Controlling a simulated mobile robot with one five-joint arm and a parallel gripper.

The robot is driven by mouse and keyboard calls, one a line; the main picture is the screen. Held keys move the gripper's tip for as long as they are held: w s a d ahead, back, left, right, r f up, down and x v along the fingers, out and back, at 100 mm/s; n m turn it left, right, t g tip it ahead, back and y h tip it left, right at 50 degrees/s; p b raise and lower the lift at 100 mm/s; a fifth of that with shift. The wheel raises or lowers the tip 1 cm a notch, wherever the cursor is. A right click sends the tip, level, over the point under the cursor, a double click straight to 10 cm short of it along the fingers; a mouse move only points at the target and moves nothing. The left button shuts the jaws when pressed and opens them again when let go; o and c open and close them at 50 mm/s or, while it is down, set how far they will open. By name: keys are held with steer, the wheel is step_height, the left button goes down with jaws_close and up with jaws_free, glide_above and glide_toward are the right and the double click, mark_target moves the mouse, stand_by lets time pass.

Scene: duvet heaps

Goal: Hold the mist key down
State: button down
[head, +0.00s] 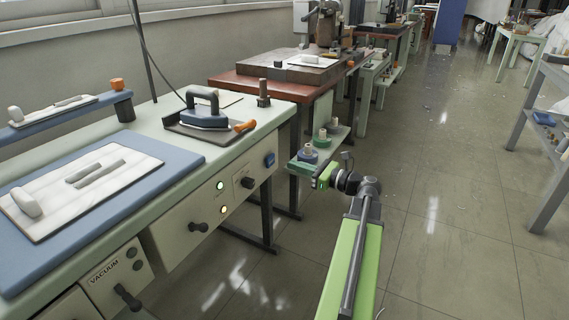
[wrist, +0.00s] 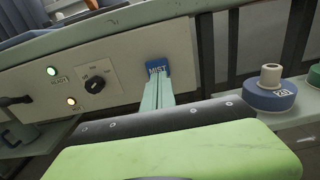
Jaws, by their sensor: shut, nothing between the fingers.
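The mist key (head: 269,159) is a small blue block at the right end of the ironing table's pale front panel. In the wrist view the blue key (wrist: 157,66) bears the word MIST. My gripper (head: 318,180) is to the right of the key in the head view, with a gap between them. In the wrist view my gripper's (wrist: 157,82) pale green fingers are together, empty and point at the key, overlapping its lower edge in the picture. The fingers hide that lower part.
A dial (wrist: 95,84) and two lit lamps, green (wrist: 52,71) and amber (wrist: 71,102), are left of the key. An iron (head: 205,112) rests on the table. Open floor (head: 450,220) lies to the right.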

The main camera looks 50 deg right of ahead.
steer(key=v, duration=0.7)
stand_by(0.3)
